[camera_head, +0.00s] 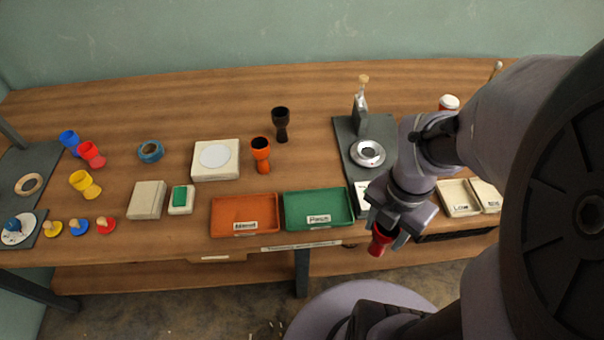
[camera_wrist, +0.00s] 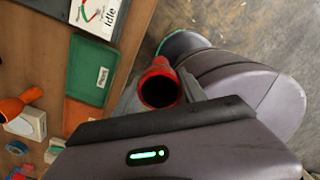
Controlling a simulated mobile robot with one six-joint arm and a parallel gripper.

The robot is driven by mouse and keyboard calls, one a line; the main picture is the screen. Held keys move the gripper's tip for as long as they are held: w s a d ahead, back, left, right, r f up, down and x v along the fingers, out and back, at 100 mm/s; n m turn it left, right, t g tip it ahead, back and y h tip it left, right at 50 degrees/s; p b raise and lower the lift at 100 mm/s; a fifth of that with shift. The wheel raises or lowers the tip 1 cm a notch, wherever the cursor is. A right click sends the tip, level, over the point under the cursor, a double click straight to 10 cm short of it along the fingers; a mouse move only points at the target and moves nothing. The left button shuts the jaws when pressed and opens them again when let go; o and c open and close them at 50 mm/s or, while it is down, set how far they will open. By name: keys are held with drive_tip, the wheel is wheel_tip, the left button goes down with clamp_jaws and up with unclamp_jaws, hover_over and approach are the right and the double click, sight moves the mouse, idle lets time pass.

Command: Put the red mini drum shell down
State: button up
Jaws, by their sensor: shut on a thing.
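The red mini drum shell (camera_head: 379,240) is held in my gripper (camera_head: 390,232), in front of the table's front edge in the head view. In the wrist view the red shell (camera_wrist: 159,86) shows its dark open mouth toward the camera, between the fingers of my gripper (camera_wrist: 160,98). The gripper is shut on it. The shell looks clear of the table. Part of it is hidden by the fingers in the head view.
A green tray (camera_head: 318,222) and an orange tray (camera_head: 245,228) lie along the front of the table. An orange-red goblet shell (camera_head: 261,155) and a black one (camera_head: 281,124) stand behind them. A dark plate (camera_head: 346,128) with a metal ring is behind my gripper. Bare wood (camera_head: 225,103) shows at the back.

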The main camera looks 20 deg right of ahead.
drive_tip(key=shift+s+a, duration=0.35)
drive_tip(key=shift+a, duration=0.1)
drive_tip(key=shift+r, duration=0.1)
drive_tip(key=w+f+p, duration=0.1)
drive_tip(key=w, duration=0.4)
drive_tip(key=w+a+f+p, duration=0.1)
drive_tip(key=w+f+p, duration=0.1)
drive_tip(key=w, duration=0.3)
drive_tip(key=w+f+p, duration=0.2)
drive_tip(key=w, duration=0.4)
drive_tip(key=shift+w+a+f, duration=0.1)
drive_tip(key=shift+a+f, duration=0.15)
drive_tip(key=shift+a, duration=0.1)
drive_tip(key=shift+r, duration=0.2)
drive_tip(key=shift+f, duration=0.15)
drive_tip(key=o, duration=1.5)
